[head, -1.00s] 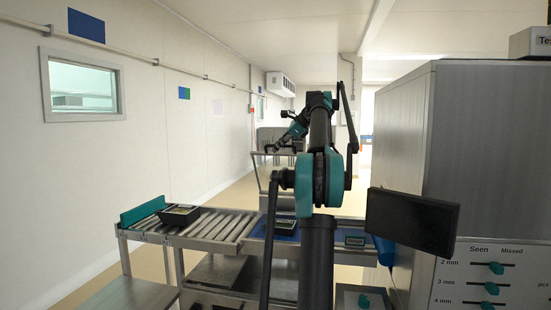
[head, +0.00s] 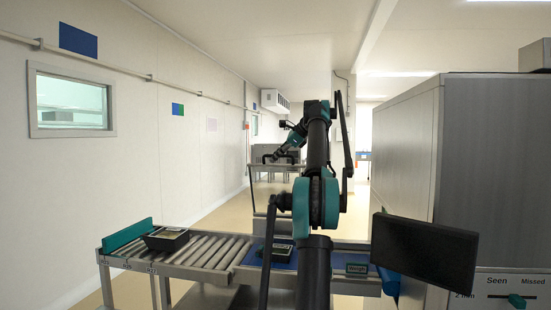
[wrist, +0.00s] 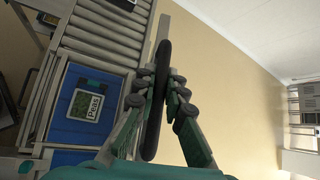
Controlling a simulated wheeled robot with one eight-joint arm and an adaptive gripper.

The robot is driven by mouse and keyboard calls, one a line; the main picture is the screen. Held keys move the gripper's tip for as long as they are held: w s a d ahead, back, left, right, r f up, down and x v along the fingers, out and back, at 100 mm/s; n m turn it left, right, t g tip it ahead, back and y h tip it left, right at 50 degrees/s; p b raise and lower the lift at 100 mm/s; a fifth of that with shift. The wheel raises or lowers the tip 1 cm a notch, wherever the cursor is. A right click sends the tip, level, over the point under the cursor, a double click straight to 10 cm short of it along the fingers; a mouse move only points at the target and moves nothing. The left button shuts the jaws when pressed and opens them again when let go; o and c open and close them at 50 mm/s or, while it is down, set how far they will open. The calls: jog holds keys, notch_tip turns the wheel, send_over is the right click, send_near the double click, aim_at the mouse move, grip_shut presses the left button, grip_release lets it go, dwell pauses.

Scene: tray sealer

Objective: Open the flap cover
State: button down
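No part in these views can be made out for certain as the flap cover. My gripper (head: 281,158) is in the air above the far side of the conveyor in the head view. In the wrist view my gripper (wrist: 163,78) shows two green fingers with dark pads, standing apart. A dark, tilted flat panel (head: 422,255) is at the right of the head view, well away from my gripper.
A roller conveyor (head: 208,252) crosses in front, with a black tray (head: 167,239) at its left end. A tray labelled Peas (wrist: 91,101) lies on a blue belt (wrist: 66,130). A tall grey metal cabinet (head: 492,165) blocks the right. Open floor is beyond the conveyor.

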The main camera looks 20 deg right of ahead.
jog(key=c, duration=1.6)
grip_release()
jog(key=v, duration=0.4)
jog(key=shift+d+r, duration=0.1)
jog(key=shift+d, duration=0.05)
jog(key=s+d, duration=0.2)
jog(key=s, duration=0.1)
jog(key=s+d, duration=0.2)
jog(key=s, duration=0.2)
jog(key=s+d, duration=0.3)
jog(key=shift+s+r, duration=0.2)
jog(key=shift+s, duration=0.05)
